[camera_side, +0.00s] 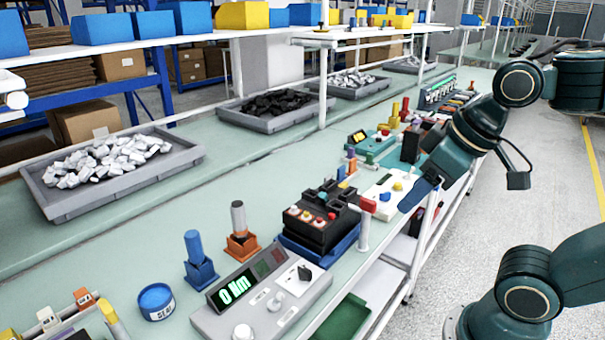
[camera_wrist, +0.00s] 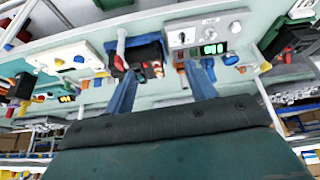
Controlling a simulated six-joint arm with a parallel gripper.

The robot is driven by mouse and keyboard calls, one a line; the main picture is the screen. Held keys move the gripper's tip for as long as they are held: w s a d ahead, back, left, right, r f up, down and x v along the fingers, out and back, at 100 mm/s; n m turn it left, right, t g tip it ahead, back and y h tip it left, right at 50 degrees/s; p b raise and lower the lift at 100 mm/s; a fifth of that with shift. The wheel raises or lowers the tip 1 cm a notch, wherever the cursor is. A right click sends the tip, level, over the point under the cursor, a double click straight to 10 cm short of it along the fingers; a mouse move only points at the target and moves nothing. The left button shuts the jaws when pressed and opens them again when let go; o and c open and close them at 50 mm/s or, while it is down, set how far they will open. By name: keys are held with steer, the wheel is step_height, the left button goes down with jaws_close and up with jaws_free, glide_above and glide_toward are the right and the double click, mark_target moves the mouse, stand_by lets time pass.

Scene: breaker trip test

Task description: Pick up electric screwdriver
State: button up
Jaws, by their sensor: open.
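My gripper (camera_side: 416,194) hangs at the front edge of the bench in the side view. In the wrist view its two blue fingers stand apart (camera_wrist: 159,70), with nothing between them. I cannot tell for certain which tool is the electric screwdriver. A blue handle (camera_side: 194,248) stands upright in a blue holder, and a grey-brown handle (camera_side: 238,217) stands in an orange holder. A pale upright tool with a red top (camera_side: 365,228) stands at the bench edge; it also shows in the wrist view (camera_wrist: 121,45). My gripper is apart from all three.
A black breaker unit (camera_side: 321,222) sits on a blue base beside the red-topped tool. A grey torque tester (camera_side: 262,297) reads "0 Nm" in front. A white panel (camera_side: 384,192) lies near my gripper.

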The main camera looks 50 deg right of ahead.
steer(key=w+r+n+g, duration=0.1)
steer(key=w+r+n, duration=0.3)
steer(key=w, duration=0.5)
steer(key=n+g, duration=0.4)
steer(key=n, duration=0.9)
glide_above(237, 205)
steer(key=shift+f, duration=4.9)
steer(key=shift+f, duration=0.1)
steer(key=shift+f, duration=4.25)
steer(key=shift+w+d+f, duration=0.1)
steer(key=shift+f, duration=2.45)
